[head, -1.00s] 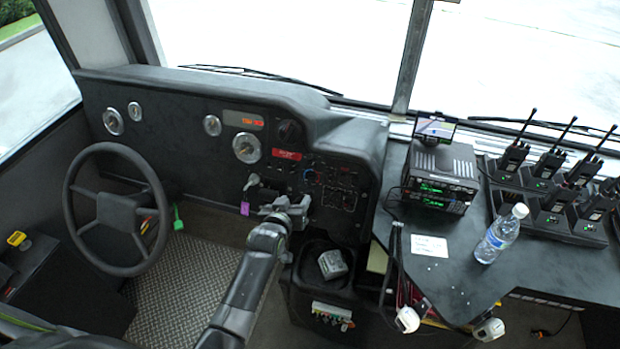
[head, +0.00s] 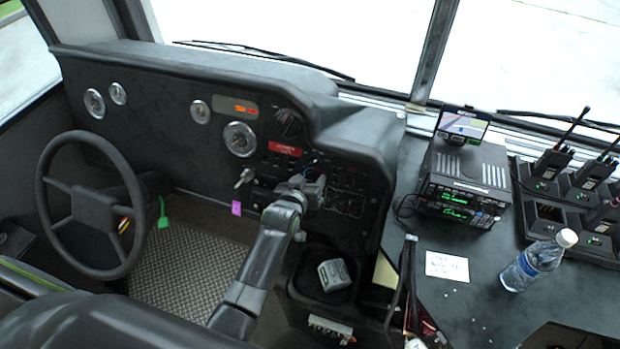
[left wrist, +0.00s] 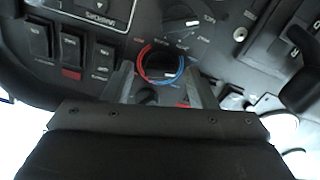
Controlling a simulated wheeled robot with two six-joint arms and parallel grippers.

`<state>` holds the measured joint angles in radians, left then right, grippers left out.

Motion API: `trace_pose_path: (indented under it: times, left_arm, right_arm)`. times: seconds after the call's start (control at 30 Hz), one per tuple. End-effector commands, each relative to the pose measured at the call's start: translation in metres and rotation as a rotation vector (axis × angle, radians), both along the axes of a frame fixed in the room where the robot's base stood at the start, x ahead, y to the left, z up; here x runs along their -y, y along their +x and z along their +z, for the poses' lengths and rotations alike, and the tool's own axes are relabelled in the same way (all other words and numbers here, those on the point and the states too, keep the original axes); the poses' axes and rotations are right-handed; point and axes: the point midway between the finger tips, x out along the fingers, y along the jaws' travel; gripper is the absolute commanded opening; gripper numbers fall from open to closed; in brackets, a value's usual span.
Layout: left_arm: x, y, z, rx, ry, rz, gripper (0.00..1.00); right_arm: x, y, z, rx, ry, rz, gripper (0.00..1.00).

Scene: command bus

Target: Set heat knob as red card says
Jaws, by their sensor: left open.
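The heat knob (left wrist: 160,66) is a dark dial inside a ring that is red on one side and blue on the other, in the left wrist view. A pale mark shows near its lower right edge. My left gripper (left wrist: 160,86) is open, with one finger on each side of the knob's lower part; I cannot tell whether they touch it. In the head view my left gripper (head: 306,188) is at the dash and covers part of the knob panel. A red label (head: 285,148) with pale writing, too small to read, is on the dash. I see no separate red card.
Another dial (left wrist: 183,20) is just above the knob in the left wrist view, and rocker switches (left wrist: 72,50) are at left. The steering wheel (head: 92,205) stands left of my arm. A radio stack (head: 464,178), a white note (head: 447,266) and a bottle (head: 536,262) are at right.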

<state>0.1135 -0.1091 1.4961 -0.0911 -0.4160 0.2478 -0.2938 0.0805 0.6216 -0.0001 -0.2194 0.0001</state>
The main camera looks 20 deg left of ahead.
Motion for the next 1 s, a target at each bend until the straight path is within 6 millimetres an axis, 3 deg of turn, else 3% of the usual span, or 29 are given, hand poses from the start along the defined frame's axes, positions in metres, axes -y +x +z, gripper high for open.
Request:
trace_pose_path:
  times: [0.07, 0.4, 0.77, 1.0]
  left_arm:
    - [0.000, 0.000, 0.000, 0.000, 0.000, 0.000, 0.51]
    - [0.000, 0.000, 0.000, 0.000, 0.000, 0.000, 0.07]
    - [0.000, 0.000, 0.001, 0.001, 0.058, -0.021, 0.07]
    - [0.001, 0.000, 0.003, 0.006, 0.212, -0.078, 0.07]
  right_arm:
    - [0.000, -0.005, 0.000, -0.007, -0.001, -0.002, 0.36]
    - [0.000, -0.011, 0.000, -0.016, 0.000, -0.003, 0.36]
    - [0.000, -0.006, 0.006, -0.009, 0.000, -0.002, 0.36]
    - [0.000, -0.006, 0.019, -0.008, 0.000, -0.002, 0.36]
